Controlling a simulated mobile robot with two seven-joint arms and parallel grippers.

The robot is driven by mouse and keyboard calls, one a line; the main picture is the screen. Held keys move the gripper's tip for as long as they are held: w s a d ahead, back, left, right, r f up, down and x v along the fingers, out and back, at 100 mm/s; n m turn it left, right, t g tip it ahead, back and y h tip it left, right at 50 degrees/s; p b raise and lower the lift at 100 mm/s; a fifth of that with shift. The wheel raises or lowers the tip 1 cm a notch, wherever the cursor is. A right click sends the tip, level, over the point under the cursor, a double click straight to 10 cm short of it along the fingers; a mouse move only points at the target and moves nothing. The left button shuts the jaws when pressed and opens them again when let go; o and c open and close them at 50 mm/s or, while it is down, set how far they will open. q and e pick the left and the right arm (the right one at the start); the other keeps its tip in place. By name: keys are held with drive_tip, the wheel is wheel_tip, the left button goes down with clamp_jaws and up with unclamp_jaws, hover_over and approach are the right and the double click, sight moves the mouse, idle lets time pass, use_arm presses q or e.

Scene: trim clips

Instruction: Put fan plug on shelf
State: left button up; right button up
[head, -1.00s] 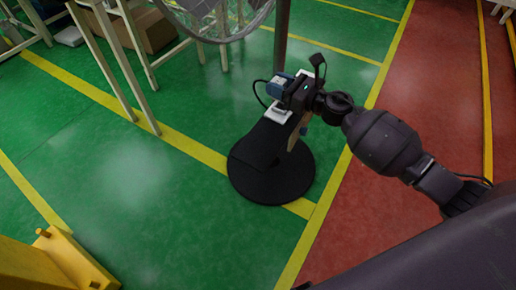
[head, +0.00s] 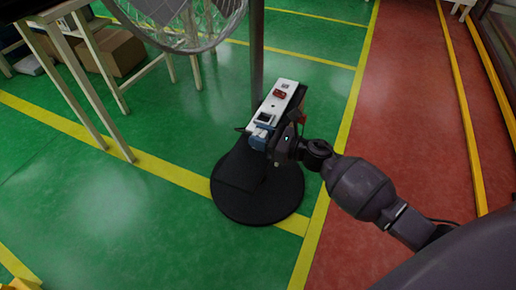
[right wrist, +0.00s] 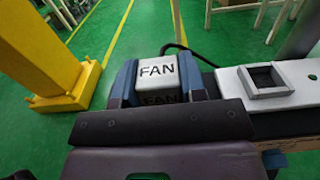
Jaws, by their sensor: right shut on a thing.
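The fan plug (right wrist: 157,72) is a white block marked FAN. In the right wrist view it sits between the two blue fingers of my right gripper (right wrist: 160,85), which is shut on it. A dark cord (right wrist: 185,50) runs from behind it toward the right. In the head view my right gripper (head: 262,138) is at the near end of a white socket strip (head: 281,101), and the plug is mostly hidden there. The strip's square socket (right wrist: 264,79) looks empty beside the plug. I cannot clearly identify a shelf; a dark flat panel (head: 238,168) lies below the gripper. My left gripper is out of view.
The strip stands over a round black base (head: 262,208) with a post (head: 257,50) behind. A fan cage (head: 185,25) hangs at the top. A table with pale legs and cardboard boxes (head: 115,52) are at upper left.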

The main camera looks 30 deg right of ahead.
sight(260, 158)
drive_tip(key=shift+f+b, duration=1.05)
drive_tip(key=shift+f, duration=1.9)
drive_tip(key=o, duration=0.9)
drive_tip(key=shift+r, duration=0.1)
drive_tip(key=shift+o, duration=0.2)
drive_tip(key=shift+r, duration=0.1)
drive_tip(key=shift+r, duration=0.25)
drive_tip(key=p+v, duration=0.1)
drive_tip(key=v, duration=1.1)
drive_tip(key=shift+f, duration=0.15)
